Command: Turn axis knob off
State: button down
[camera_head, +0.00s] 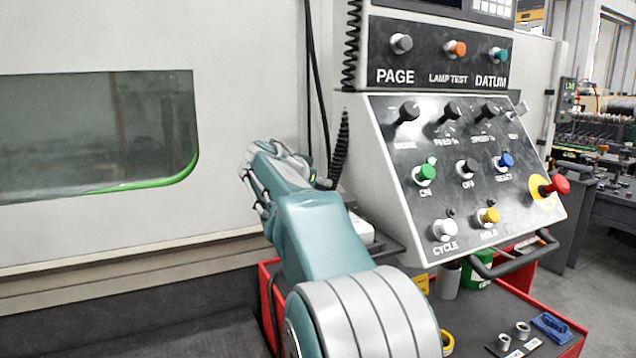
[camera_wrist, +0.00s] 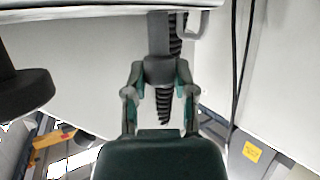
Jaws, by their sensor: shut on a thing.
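My gripper (camera_wrist: 160,74) shows in the wrist view with its two teal fingers closed on either side of a grey cylindrical piece (camera_wrist: 158,68). A straight grey stem (camera_wrist: 158,32) rises from that piece. I cannot tell whether it is the axis knob. In the head view my arm reaches up to the left of the control panel (camera_head: 405,225), and the fingertips are not clear there. The panel has black knobs labelled MODE (camera_head: 407,112), FEED (camera_head: 450,112) and SPEED (camera_head: 489,110). No readable label says axis.
A black coiled cable (camera_head: 341,150) hangs beside the panel's left edge. A red-edged cart (camera_head: 560,322) with loose parts stands below.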

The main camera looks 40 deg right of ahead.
jog(key=shift+f+n+t+y, duration=0.25)
jog(key=shift+n+t+y, duration=0.55)
jog(key=shift+n+t, duration=0.65)
jog(key=shift+c, duration=2.1)
grip_release()
jog(key=shift+w, duration=0.1)
jog(key=shift+r, duration=0.15)
jog(key=shift+s+a+r, duration=0.15)
jog(key=shift+s+a, duration=0.1)
jog(key=shift+a, duration=0.05)
jog(key=v, duration=1.1)
jog(key=shift+a, duration=0.1)
